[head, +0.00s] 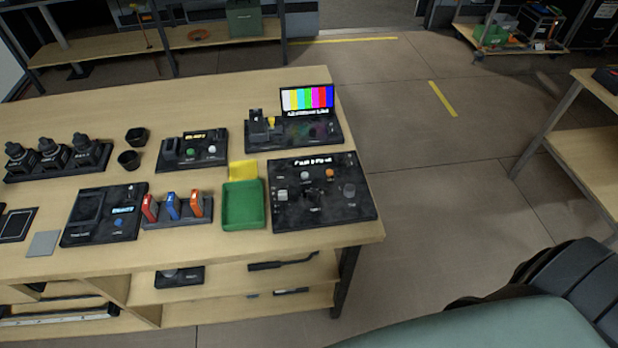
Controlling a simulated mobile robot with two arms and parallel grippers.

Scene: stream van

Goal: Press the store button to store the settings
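Several black control panels stand on the wooden bench. The front right panel (325,195) has a lit display, an orange knob (329,174), a white knob and dark knobs. A smaller panel (191,149) behind has a green button (192,152), a white button (211,149) and a lit yellow display. The front left panel (101,216) has a blue-lit display and a small blue button (118,223). A panel at the back right carries a colour-bar screen (307,98). Labels are too small to read, so I cannot tell which button is store. Neither gripper is in view.
A green tray (243,222), a yellow note (243,171), a rack of blue, red and orange modules (174,208), two black cups (129,159) and a rack of dark devices (54,157) share the bench. Open floor (440,170) lies to the right, before another table (590,140).

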